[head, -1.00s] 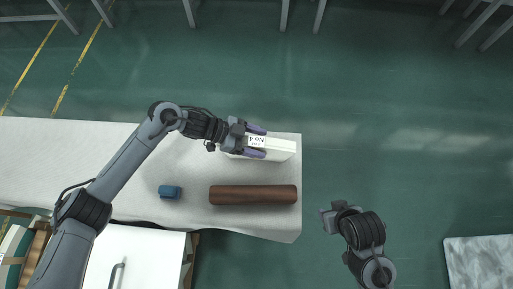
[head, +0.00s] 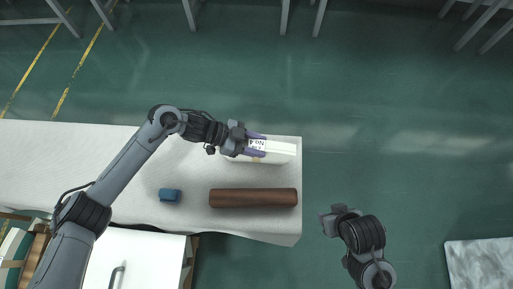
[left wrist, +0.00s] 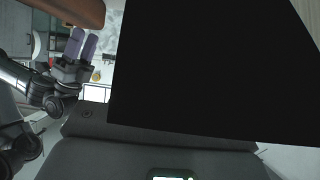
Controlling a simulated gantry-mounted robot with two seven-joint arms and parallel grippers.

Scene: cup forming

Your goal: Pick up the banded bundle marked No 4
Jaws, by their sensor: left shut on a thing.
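The banded bundle marked No 4 (head: 282,149) is a long white block on the pale table, with a white label reading No 4 near its left end. My left gripper (head: 257,145) is shut on that end, one purple finger along each long side and the label between them. I cannot tell whether the bundle is clear of the table. In the left wrist view a large black shape fills much of the picture and I cannot tell what it is. My right gripper (head: 328,222) is right of the table; its purple fingers (left wrist: 82,45) show in the left wrist view, opening unclear.
A dark brown roller (head: 253,198) lies in front of the bundle, along the table (head: 110,150). A small blue block (head: 170,195) lies left of it. A white cabinet (head: 150,262) stands at the front left. The green floor right of the table is mostly clear.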

